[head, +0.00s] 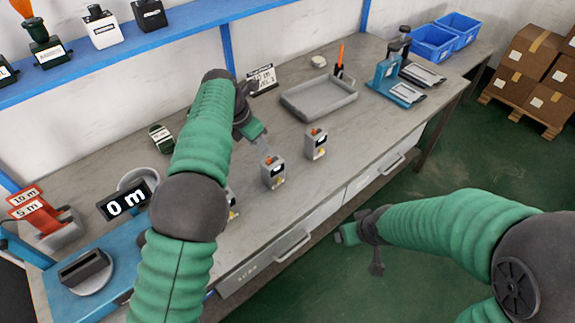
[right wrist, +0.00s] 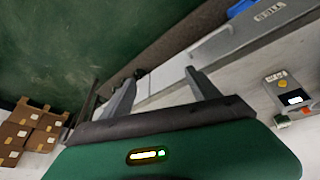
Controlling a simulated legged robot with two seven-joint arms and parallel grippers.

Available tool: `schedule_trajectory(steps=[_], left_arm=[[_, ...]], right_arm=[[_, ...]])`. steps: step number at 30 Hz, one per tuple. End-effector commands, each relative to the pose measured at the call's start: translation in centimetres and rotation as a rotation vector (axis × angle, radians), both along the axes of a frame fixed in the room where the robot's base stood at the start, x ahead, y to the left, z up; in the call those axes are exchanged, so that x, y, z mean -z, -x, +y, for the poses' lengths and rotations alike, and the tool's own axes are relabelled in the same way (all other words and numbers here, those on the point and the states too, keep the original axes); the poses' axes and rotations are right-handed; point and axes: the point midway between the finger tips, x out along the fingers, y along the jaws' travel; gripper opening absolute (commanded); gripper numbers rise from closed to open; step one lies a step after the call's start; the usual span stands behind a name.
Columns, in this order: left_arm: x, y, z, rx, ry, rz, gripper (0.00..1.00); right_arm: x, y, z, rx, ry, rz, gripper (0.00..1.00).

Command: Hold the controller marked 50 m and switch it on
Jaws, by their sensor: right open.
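Three small grey controllers with dark screens stand along the front of the bench: one in the middle (head: 273,175), one to its right (head: 316,146), and one mostly hidden behind my left arm (head: 233,207). Their markings are too small to read. My left gripper (head: 267,151) is just above and behind the middle controller; I cannot tell whether it touches it or how far its jaws are apart. My right gripper (head: 361,240) is open and empty, out over the floor in front of the bench. The right wrist view shows its spread fingers (right wrist: 160,95) and one controller (right wrist: 290,98) at the right.
A grey tray (head: 320,98) lies behind the controllers. A blue press-like stand (head: 387,72) is at the far right of the bench. A "0 m" display (head: 125,200) and a red device (head: 40,215) are at the left. Drawers (head: 270,262) line the bench front.

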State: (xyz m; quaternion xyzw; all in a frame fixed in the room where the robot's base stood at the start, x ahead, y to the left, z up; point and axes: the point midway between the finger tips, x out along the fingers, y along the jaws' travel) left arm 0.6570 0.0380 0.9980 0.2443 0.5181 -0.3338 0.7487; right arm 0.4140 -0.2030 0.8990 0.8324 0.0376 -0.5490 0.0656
Motion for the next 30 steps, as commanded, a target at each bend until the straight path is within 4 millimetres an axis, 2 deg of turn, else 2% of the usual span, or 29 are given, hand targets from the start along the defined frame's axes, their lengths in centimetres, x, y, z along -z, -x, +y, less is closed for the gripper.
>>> schedule_trajectory(steps=[2,3,4,6,9,12,17,22,30], left_arm=[[0.1,-0.1,0.1,0.0,0.0,0.0,0.36],[0.1,0.0,0.1,0.0,0.0,0.0,0.36],[0.1,-0.1,0.1,0.0,0.0,0.0,0.36],[0.0,0.0,0.1,0.001,-0.001,-0.001,0.36],[-0.1,0.1,0.2,0.001,0.001,-0.002,0.36],[-0.1,0.1,0.2,0.001,0.0,-0.003,0.36],[-0.1,0.1,0.1,0.002,-0.001,-0.003,0.36],[0.0,0.0,0.1,0.001,-0.001,-0.003,0.36],[-0.1,0.1,0.1,0.002,-0.001,-0.003,0.36]], right_arm=[[1.3,-4.3,0.8,-0.108,-0.004,-0.11,0.82],[1.8,-6.6,1.7,-0.172,-0.021,-0.182,0.87],[2.0,-8.1,2.6,-0.217,-0.041,-0.236,0.87],[2.1,-11.0,4.9,-0.314,-0.106,-0.364,0.87],[1.5,-13.6,8.1,-0.412,-0.215,-0.526,0.87],[0.4,-14.7,10.2,-0.466,-0.301,-0.642,0.87],[-0.3,-15.5,11.5,-0.494,-0.355,-0.712,0.87],[0.8,-17.6,13.1,-0.495,-0.356,-0.712,0.87],[3.3,-22.5,16.6,-0.494,-0.354,-0.711,0.87]])
